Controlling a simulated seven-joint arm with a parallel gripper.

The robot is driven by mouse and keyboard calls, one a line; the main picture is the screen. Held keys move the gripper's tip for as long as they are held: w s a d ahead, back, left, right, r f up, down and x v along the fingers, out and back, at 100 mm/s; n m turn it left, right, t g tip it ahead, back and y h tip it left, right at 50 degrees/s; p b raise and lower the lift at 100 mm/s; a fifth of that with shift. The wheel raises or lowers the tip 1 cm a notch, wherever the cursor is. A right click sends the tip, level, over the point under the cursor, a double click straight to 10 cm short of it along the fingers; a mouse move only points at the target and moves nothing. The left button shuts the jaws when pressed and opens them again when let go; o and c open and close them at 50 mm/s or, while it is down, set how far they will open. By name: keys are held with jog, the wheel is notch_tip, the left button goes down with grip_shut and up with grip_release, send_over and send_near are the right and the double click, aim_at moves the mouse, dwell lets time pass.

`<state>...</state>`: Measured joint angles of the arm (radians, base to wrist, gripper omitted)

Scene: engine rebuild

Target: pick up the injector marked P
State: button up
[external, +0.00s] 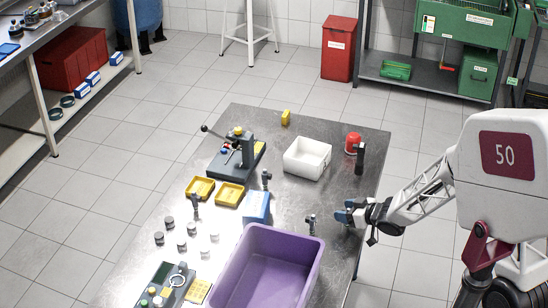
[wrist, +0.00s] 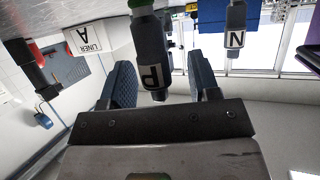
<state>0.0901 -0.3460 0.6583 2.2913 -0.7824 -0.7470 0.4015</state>
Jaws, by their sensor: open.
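The injector marked P (wrist: 152,62) is a dark grey cylinder with a white label. In the wrist view it hangs upside down in the picture, in the middle, between my two fingers, with a gap showing on each side. My gripper (external: 346,213) is open at the table's right edge, and its fingers (wrist: 160,80) also show in the wrist view. In the external view I cannot make out P clearly among the fingers. An injector marked N (wrist: 235,28) stands beyond it, to the right in the wrist view. It seems to be the upright injector (external: 312,224) left of my gripper.
A purple bin (external: 310,262) stands at the table's front. A blue box (external: 257,207) and other upright injectors (external: 267,180) lie leftward.

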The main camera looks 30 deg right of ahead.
jog(key=shift+w+a+f, duration=0.1)
jog(key=shift+w+a, duration=0.1)
jog(key=shift+w, duration=0.15)
dwell(0.3)
jog(key=c, duration=1)
jog(key=shift+c, duration=0.2)
jog(key=shift+r, duration=0.55)
jog(key=r, duration=0.2)
jog(key=shift+s+r, duration=0.25)
jog(key=shift+r, duration=0.05)
jog(key=s+d+r, duration=0.1)
jog(key=s, duration=1.4)
jog(key=shift+s, duration=0.2)
jog(key=shift+d+r, duration=0.1)
jog(key=shift+r, duration=0.05)
